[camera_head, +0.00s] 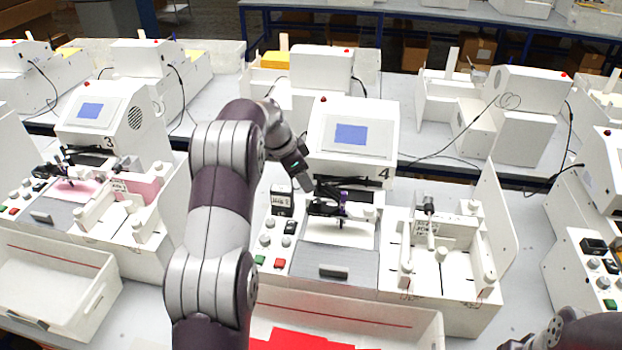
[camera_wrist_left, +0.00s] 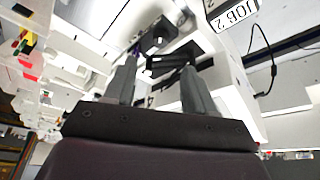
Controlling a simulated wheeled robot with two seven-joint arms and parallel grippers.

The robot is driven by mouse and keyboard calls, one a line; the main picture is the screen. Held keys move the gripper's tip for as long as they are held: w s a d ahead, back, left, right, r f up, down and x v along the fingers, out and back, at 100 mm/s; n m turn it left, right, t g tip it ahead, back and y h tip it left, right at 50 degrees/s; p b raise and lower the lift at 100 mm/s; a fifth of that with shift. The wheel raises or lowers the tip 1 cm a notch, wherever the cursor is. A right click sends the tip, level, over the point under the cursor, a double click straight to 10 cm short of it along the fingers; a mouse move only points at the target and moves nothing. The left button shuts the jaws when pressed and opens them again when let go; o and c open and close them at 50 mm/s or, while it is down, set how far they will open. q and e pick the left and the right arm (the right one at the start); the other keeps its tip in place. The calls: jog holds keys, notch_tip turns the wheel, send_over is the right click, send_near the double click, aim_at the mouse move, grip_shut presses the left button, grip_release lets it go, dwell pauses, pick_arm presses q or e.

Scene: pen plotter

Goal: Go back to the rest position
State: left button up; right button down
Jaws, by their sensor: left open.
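My left arm comes up from the bottom of the head view and bends over toward the plotter numbered 4 (camera_head: 352,140). My left gripper (camera_head: 304,182) is beside the plotter's front, just left of its pen carriage (camera_head: 342,205). In the left wrist view the two fingers of the left gripper (camera_wrist_left: 160,92) are spread apart with nothing between them. Part of my right arm shows at the lower right corner of the head view; whether its gripper is open or shut does not show.
A white bin (camera_head: 400,328) with red sheets (camera_head: 300,340) stands in front of plotter 4. Plotter 3 (camera_head: 100,115) is to the left. A white fixture (camera_head: 440,250) with posts is at its right. More machines stand behind on grey tables.

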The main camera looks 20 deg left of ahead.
pick_arm(q)
jog(key=p+v, duration=0.1)
jog(key=v, duration=0.2)
dwell(0.4)
